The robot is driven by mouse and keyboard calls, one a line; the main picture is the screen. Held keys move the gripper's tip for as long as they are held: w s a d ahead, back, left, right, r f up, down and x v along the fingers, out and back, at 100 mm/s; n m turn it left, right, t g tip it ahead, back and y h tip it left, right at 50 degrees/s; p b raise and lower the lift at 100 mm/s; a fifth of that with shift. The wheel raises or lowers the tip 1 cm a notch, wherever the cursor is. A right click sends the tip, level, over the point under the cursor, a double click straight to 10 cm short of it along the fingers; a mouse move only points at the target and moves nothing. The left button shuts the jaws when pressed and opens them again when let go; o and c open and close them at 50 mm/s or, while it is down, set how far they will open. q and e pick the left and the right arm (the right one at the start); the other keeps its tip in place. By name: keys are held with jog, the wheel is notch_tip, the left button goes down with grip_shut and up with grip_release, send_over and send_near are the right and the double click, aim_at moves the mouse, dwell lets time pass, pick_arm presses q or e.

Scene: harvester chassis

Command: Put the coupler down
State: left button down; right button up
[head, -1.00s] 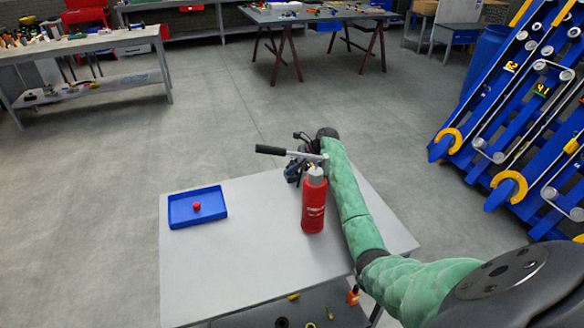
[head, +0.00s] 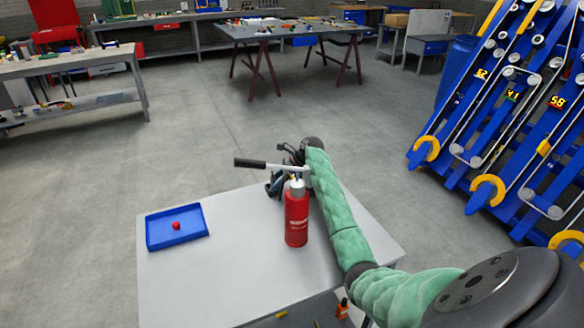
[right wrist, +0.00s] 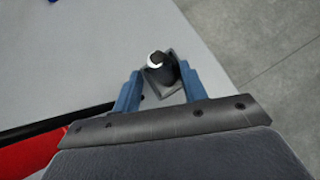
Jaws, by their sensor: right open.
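A dark upright piece with a bright ring on top, which I take for the coupler (right wrist: 157,62), stands on a dark square base in the right wrist view. My right gripper (right wrist: 160,85) is open, with its two blue fingers apart on either side of the piece near the base. In the head view my right gripper (head: 276,184) is low over the far side of the grey table, behind a red canister (head: 297,217) with a black lever handle. The coupler cannot be made out there. My left gripper is not in view.
A blue tray (head: 151,232) with a small red piece (head: 176,226) lies on the table's left. The table top (head: 190,285) is clear in front. Blue racks (head: 480,130) stand at the right, and workbenches (head: 70,68) at the back.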

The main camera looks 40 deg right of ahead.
pick_arm(q)
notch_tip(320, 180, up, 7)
jog(key=b, duration=0.1)
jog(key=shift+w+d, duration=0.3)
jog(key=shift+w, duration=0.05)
pick_arm(e)
jog(key=v, duration=1)
jog(key=shift+w+r, duration=0.15)
jog(key=shift+w, duration=0.05)
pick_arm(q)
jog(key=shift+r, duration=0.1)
